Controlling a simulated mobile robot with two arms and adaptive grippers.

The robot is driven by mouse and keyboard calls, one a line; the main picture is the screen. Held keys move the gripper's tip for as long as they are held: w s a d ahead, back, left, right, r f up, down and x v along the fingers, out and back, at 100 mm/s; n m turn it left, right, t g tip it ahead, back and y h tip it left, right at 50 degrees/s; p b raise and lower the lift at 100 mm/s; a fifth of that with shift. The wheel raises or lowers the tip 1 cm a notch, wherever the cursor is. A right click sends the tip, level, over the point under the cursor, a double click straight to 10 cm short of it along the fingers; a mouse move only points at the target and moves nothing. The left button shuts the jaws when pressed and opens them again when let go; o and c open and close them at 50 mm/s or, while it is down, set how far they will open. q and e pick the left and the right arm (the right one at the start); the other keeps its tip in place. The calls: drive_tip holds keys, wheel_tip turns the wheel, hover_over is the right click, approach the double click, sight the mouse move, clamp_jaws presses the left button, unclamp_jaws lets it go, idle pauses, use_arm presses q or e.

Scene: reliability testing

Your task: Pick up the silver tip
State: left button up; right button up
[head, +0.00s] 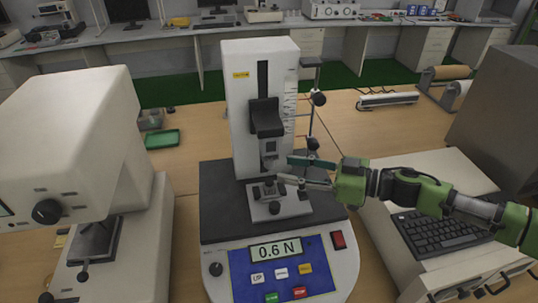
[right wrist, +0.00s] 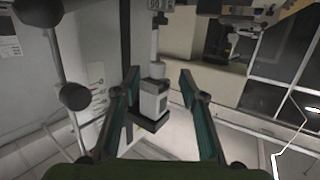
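The test stand (head: 262,75) stands in the middle of the head view, with a black carriage (head: 266,118) on its column. A small silver-grey part, likely the silver tip (head: 269,163), hangs below the carriage above a metal fixture (head: 280,205). My right gripper (head: 284,169) comes in from the right, its fingertips beside this part. In the right wrist view the right gripper (right wrist: 159,74) has its two fingers wide apart. A pale block with a dark end (right wrist: 152,100) shows between or beyond them; contact is not visible. My left gripper is out of view.
The stand's base has a display (head: 276,251) reading 0.6 N and several buttons. A large white instrument (head: 75,140) fills the left. A keyboard (head: 440,232) lies under my right arm. A green tray (head: 162,139) sits behind; the wooden table around it is partly free.

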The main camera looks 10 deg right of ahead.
sight(269, 163)
drive_tip(key=p+x, duration=0.1)
drive_tip(key=x, duration=0.3)
drive_tip(key=p+x, duration=0.1)
drive_tip(key=shift+w+a+r+p, duration=0.25)
drive_tip(key=shift+w+r+p, duration=0.05)
drive_tip(key=shift+w, duration=0.1)
drive_tip(key=shift+w+a+f, duration=0.2)
drive_tip(key=shift+w+a, duration=0.1)
drive_tip(key=shift+a, duration=0.1)
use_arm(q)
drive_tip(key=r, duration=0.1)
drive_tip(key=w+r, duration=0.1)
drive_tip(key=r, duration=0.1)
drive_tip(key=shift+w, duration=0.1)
use_arm(e)
drive_tip(key=shift+s+d, duration=0.1)
clamp_jaws()
